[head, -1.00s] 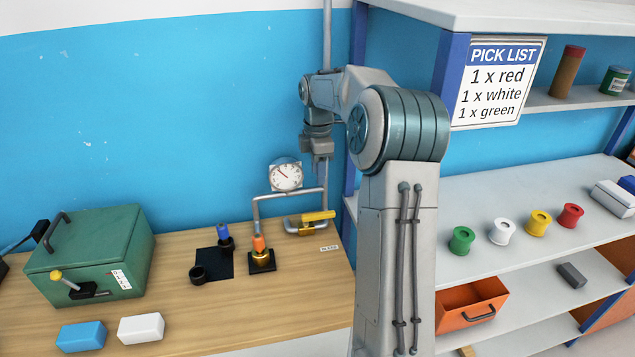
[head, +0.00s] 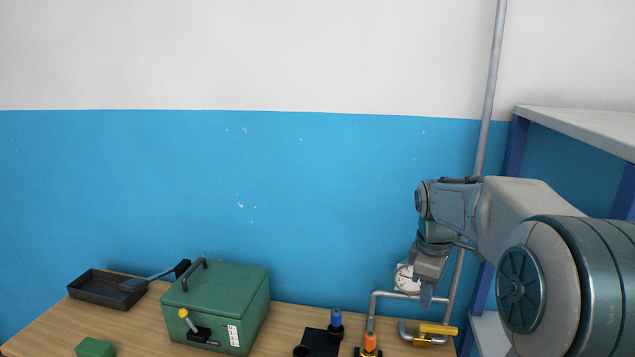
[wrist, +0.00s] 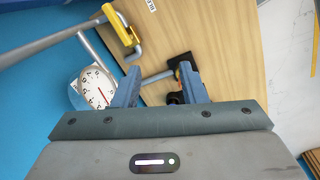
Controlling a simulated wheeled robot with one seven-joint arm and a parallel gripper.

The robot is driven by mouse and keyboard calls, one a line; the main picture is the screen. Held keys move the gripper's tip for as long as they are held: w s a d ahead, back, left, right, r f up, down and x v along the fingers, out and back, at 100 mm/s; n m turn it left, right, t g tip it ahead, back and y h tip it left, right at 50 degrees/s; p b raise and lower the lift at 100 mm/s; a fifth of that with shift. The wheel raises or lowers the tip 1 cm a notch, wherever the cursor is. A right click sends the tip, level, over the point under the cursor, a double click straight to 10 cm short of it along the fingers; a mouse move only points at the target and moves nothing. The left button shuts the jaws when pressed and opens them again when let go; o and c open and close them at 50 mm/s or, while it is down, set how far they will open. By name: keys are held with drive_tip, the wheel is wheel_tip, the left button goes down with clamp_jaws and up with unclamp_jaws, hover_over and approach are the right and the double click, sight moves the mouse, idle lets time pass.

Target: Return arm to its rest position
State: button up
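My arm reaches from the right in the head view. My gripper (head: 428,295) points down in front of the pressure gauge (head: 404,279) and the grey pipe, above the right end of the wooden table (head: 290,317). In the wrist view my gripper (wrist: 160,92) shows two blue fingers spread apart with nothing held between them. The gauge (wrist: 97,88) is to the left of the fingers there. The yellow-handled valve (wrist: 121,24) is beyond them, apart from the gripper.
A green box (head: 225,300) with a yellow-knobbed lever and a dark tray (head: 105,289) stand on the table at left. An orange-topped stand (head: 370,342) and a blue-topped piece (head: 335,321) are near the pipe. A shelf (head: 580,130) stands at right.

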drive_tip(key=s+a+f+m, duration=0.1)
drive_tip(key=s+a+m, duration=0.1)
drive_tip(key=s, duration=0.5)
drive_tip(key=s+a+f+m+t, duration=0.1)
drive_tip(key=s+a+m, duration=0.2)
drive_tip(key=s+m, duration=0.2)
drive_tip(key=s+a+f+m+t+y, duration=0.1)
drive_tip(key=s+a+m, duration=0.2)
drive_tip(key=s, duration=0.7)
drive_tip(key=shift+s+a+f+m, duration=0.15)
drive_tip(key=shift+s+a+m, duration=0.15)
drive_tip(key=shift+m, duration=0.4)
